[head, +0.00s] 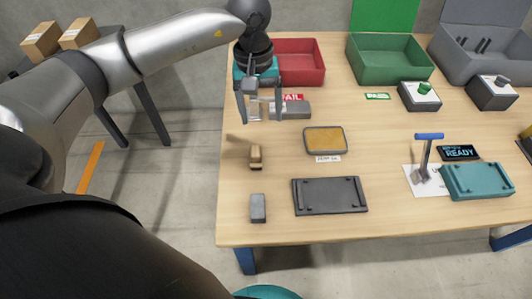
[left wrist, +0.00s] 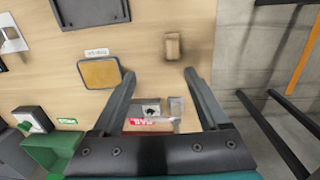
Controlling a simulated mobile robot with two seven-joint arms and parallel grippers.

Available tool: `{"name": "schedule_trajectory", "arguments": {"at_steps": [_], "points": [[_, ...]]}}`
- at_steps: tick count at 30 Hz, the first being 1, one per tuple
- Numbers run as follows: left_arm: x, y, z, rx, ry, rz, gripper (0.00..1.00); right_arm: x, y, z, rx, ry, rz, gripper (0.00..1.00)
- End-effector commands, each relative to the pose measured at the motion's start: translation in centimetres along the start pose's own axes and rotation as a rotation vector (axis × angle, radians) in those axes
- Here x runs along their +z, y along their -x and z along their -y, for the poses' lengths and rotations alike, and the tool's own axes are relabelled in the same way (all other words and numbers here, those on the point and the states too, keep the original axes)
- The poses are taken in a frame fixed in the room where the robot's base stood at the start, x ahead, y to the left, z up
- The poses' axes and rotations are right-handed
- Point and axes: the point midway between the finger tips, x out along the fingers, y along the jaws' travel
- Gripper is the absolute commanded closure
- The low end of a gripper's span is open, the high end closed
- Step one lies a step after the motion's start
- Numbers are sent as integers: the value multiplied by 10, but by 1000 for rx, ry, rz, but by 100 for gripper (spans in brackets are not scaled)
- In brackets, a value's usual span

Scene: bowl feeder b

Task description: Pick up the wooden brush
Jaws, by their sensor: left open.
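The wooden brush (head: 255,157) is a small tan block on the left part of the table, in front of my left gripper in the head view. In the left wrist view the brush (left wrist: 172,46) lies beyond the fingertips, near the top middle. My left gripper (head: 262,117) is open and points down above the table, near the FAIL label. Its two spread fingers (left wrist: 160,74) show in the left wrist view with nothing held between them. My right gripper is in neither view.
A grey fixture (head: 291,110) stands beside my left gripper, with the red bin (head: 302,62) behind. A yellow-topped tray (head: 325,140) is right of the brush. A grey block (head: 258,208) and dark plate (head: 330,196) lie nearer. Bare wood surrounds the brush.

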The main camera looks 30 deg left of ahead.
Motion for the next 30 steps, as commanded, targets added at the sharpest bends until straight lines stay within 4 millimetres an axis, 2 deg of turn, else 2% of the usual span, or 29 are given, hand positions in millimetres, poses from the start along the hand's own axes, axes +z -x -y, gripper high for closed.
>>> {"name": "schedule_trajectory", "arguments": {"at_steps": [2,5,9,21,25,30], "points": [[-6,1,12,-49,12,-23,22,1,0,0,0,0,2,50],[-8,-3,18,-74,18,-34,22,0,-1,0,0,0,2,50],[-8,-20,19,-77,16,-32,22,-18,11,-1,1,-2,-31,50],[-9,-80,23,-73,16,-31,22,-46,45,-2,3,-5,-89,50],[-9,-93,24,-72,15,-32,22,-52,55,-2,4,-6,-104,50],[-10,-99,24,-72,16,-32,22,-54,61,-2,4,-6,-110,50]]}}
